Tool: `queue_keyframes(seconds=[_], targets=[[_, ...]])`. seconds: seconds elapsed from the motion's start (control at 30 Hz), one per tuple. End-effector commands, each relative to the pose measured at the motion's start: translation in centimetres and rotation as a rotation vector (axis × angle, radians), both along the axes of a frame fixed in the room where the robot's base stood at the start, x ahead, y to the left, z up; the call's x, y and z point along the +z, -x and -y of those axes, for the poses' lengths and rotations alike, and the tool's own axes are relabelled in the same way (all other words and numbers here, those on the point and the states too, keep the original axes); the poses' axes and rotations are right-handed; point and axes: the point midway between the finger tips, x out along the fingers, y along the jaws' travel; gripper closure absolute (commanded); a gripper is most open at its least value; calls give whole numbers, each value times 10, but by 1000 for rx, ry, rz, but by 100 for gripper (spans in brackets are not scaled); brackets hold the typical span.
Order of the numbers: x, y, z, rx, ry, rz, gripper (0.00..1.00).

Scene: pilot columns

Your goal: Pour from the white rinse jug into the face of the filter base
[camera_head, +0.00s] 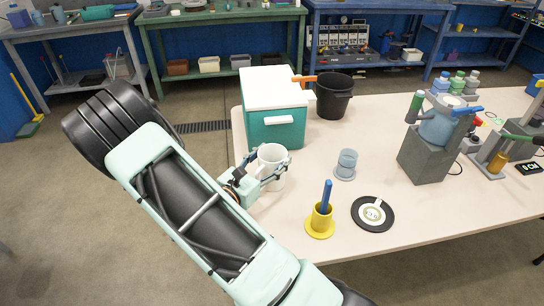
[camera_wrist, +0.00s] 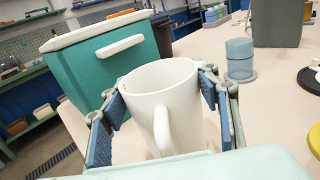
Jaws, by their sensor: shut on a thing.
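The white rinse jug (camera_head: 271,158) is upright and open-topped beside the teal cooler, near the table's left edge. My gripper (camera_head: 264,174) is shut on it. In the wrist view the jug (camera_wrist: 160,95) sits between the blue finger pads, its handle towards the camera. Its bottom is hidden there, and I cannot tell whether it touches the table. A grey-blue cylinder on a round foot (camera_head: 346,165) stands to the right of the jug. A black round dish with a pale ringed disc (camera_head: 372,213) lies nearer the front. I cannot tell which of these is the filter base.
The teal cooler (camera_head: 273,125) and a black bucket (camera_head: 333,97) stand behind the jug. A yellow holder with a blue handle (camera_head: 320,220) stands near the front edge. A grey machine (camera_head: 425,153) is at the right. Bare tabletop separates the jug from the cylinder.

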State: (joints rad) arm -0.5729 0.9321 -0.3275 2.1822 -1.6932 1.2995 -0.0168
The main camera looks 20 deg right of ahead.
Motion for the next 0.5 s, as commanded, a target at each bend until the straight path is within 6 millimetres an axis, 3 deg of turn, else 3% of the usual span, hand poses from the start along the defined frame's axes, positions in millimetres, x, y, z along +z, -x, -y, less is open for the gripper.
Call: queue_keyframes(seconds=[0.03,0.2,0.5], targets=[[-1,0,0,0,0,1,43],[0,0,0,0,0,1,24],[-1,0,-1,1,-1,0,23]])
